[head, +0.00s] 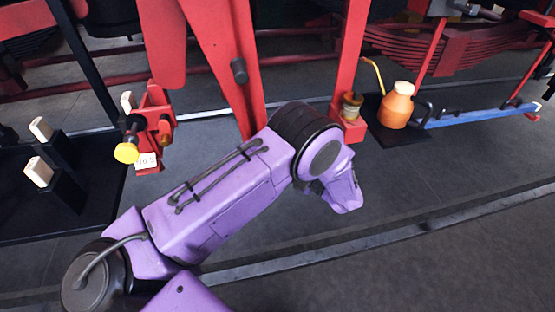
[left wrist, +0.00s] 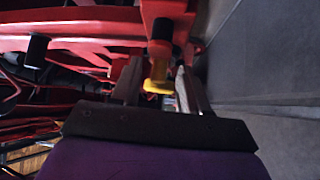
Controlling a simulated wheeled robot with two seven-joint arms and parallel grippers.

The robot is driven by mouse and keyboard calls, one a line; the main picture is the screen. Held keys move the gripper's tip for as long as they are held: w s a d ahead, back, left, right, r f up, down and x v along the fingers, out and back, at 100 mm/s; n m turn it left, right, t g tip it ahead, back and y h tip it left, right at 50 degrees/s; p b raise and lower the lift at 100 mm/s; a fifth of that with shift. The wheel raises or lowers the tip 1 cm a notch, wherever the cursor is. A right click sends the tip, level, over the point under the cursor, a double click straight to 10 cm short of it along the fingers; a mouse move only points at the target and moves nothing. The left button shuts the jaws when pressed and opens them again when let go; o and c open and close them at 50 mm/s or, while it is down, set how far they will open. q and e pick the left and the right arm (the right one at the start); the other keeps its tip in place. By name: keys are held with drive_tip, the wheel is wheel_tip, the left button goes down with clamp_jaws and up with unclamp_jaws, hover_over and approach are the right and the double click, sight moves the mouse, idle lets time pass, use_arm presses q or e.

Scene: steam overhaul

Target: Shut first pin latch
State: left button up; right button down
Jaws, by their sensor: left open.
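In the left wrist view my left gripper (left wrist: 160,75) is open. A yellow knob (left wrist: 157,84) under a dark cylinder shows between its two fingers; I cannot tell whether they touch it. In the head view a red bracket (head: 158,112) carries a dark cylinder, a yellow round knob (head: 126,153) and a small white numbered tag (head: 147,161). I cannot tell whether both views show the same knob. My purple left arm crosses the middle of the head view, and its gripper is hidden there. My right gripper is in neither view.
Red frame posts (head: 222,65) stand behind my arm. An orange oil can (head: 396,107) stands on a dark mat at the right, near a brass-coloured jar (head: 352,105). Dark blocks with white tops (head: 39,171) stand at the left. The grey floor (head: 430,180) at the right is mostly clear.

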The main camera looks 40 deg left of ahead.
use_arm(q)
drive_tip(key=d+f+b, duration=0.1)
drive_tip(key=d+b, duration=0.1)
drive_tip(key=d, duration=0.6)
drive_tip(key=shift+w+d, duration=0.3)
drive_tip(key=shift+d, duration=0.1)
drive_tip(key=shift+f, duration=0.1)
